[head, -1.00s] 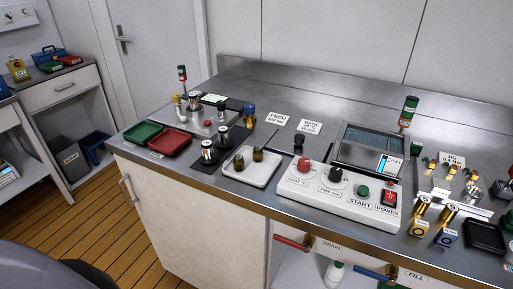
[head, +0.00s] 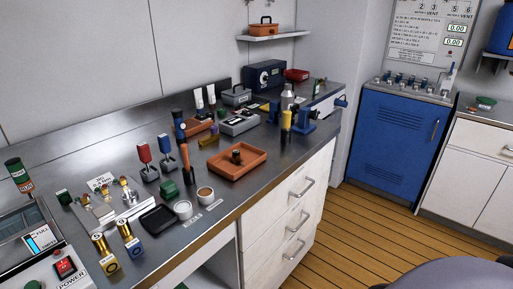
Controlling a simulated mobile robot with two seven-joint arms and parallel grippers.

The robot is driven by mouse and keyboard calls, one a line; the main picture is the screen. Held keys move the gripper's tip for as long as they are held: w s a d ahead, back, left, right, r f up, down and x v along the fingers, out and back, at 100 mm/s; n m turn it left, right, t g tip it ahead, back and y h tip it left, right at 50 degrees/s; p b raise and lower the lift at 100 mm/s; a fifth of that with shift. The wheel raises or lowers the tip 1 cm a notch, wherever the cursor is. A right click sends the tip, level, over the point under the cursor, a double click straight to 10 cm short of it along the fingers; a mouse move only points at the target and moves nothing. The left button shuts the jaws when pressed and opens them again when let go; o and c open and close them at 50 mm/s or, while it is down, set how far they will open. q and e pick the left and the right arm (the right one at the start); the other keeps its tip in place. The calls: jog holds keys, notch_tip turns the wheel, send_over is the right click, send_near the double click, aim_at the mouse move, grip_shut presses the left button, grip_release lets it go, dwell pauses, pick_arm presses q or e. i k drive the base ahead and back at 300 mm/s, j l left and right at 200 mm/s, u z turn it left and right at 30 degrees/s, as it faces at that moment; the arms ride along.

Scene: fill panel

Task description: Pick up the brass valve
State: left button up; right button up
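I cannot tell for sure which thing is the brass valve. A small dark, brownish fitting (head: 237,157) stands in the orange tray (head: 255,173) in the middle of the bench. Small brass-coloured fittings (head: 125,183) sit on a silver block (head: 108,207) to the left. Two brass-topped cylinders, one with a yellow tag (head: 102,246) and one with a blue tag (head: 129,232), stand near the bench's front edge. Neither of my grippers is in view.
A black tray (head: 158,219) and two round tubs (head: 205,195) lie near the front edge. A blue vise (head: 308,127) is at the bench's right end. A blue cabinet (head: 398,140) stands beyond, across wooden floor (head: 350,225).

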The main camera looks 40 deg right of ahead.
aim_at(236, 155)
jog(key=z, duration=0.35)
jog(key=i+z, duration=0.15)
jog(key=z, duration=0.55)
jog(key=i+j, duration=0.05)
